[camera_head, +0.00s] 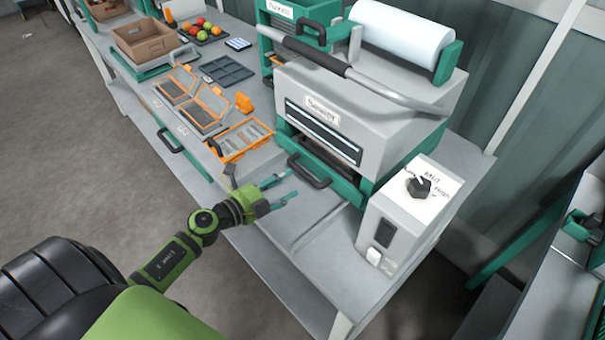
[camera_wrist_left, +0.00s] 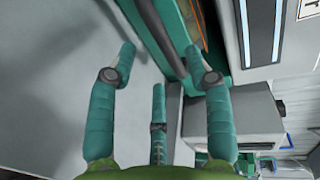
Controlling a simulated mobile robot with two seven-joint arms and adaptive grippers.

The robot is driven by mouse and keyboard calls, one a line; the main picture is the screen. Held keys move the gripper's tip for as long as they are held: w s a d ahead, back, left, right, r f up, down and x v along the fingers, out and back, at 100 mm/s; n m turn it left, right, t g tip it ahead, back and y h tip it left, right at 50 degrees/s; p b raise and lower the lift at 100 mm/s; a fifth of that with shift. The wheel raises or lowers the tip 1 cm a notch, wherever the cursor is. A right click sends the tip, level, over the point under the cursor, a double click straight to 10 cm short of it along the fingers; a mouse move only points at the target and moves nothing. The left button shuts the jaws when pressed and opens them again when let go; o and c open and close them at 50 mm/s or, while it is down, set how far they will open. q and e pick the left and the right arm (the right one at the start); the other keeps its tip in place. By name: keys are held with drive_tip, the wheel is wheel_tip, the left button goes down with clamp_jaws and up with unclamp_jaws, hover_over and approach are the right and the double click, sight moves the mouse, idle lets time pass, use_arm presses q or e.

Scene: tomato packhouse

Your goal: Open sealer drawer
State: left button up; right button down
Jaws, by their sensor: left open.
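The sealer (camera_head: 370,105) is a pale grey machine with a "Sealer" label, standing on the counter. Low on its front is a teal drawer (camera_head: 343,187) with a dark bar handle (camera_head: 309,172). The drawer looks shut. My left gripper (camera_head: 289,185) is open and empty, just in front of and slightly below the handle, apart from it. In the left wrist view my left gripper's teal fingers (camera_wrist_left: 160,62) are spread, with a teal edge of the machine beyond them. My right gripper is out of view.
A control box with a dark knob (camera_head: 419,187) stands right of the sealer. The counter before the drawer is clear.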

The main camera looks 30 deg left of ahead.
sight(303, 175)
use_arm(q)
drive_tip(key=x, duration=0.7)
drive_tip(key=shift+f, duration=0.1)
clamp_jaws()
